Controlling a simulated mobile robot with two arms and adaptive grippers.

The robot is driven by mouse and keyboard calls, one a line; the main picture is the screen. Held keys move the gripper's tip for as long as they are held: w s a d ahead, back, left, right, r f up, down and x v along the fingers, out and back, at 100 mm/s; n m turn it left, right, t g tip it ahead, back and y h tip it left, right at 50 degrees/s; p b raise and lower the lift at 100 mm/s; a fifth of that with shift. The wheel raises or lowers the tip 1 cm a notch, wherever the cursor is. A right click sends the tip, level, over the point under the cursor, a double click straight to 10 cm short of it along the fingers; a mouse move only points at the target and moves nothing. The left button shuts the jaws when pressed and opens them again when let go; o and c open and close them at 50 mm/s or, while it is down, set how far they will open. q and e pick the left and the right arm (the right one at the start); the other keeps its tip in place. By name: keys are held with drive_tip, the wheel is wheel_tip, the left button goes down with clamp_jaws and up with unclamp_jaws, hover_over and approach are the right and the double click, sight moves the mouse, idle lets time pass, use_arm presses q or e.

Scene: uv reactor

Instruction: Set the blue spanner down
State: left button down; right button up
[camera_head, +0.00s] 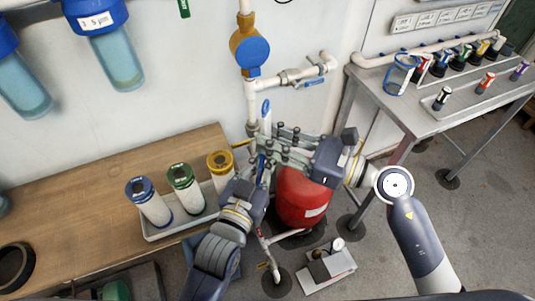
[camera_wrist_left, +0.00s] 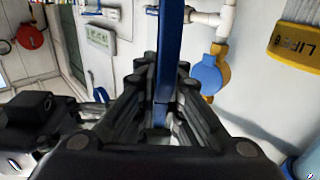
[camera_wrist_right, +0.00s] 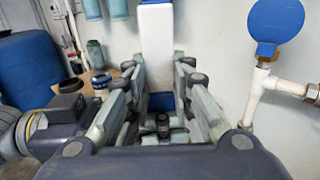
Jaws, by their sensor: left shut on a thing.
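The blue spanner (camera_wrist_left: 168,55) stands upright between the fingers of my left gripper (camera_wrist_left: 166,90) in the left wrist view. That gripper (camera_head: 258,165) is shut on it, in front of the white pipe in the head view. My right gripper (camera_head: 280,145) reaches in from the right, close to the left one, with its fingers apart. In the right wrist view an upright bar with a white stretch (camera_wrist_right: 157,45) and blue parts shows between or just beyond the fingers of my right gripper (camera_wrist_right: 160,85); it looks like the spanner. The grippers hide much of the spanner.
A wooden bench (camera_head: 80,205) at left bears a tray (camera_head: 160,235) with blue-, green- and yellow-topped cylinders. A red tank (camera_head: 302,200) stands below the grippers. A pipe with a blue round part (camera_head: 250,50) is behind. A metal table (camera_head: 420,118) with several small items stands right.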

drive_tip(key=o, duration=0.4)
drive_tip(key=shift+o, duration=0.2)
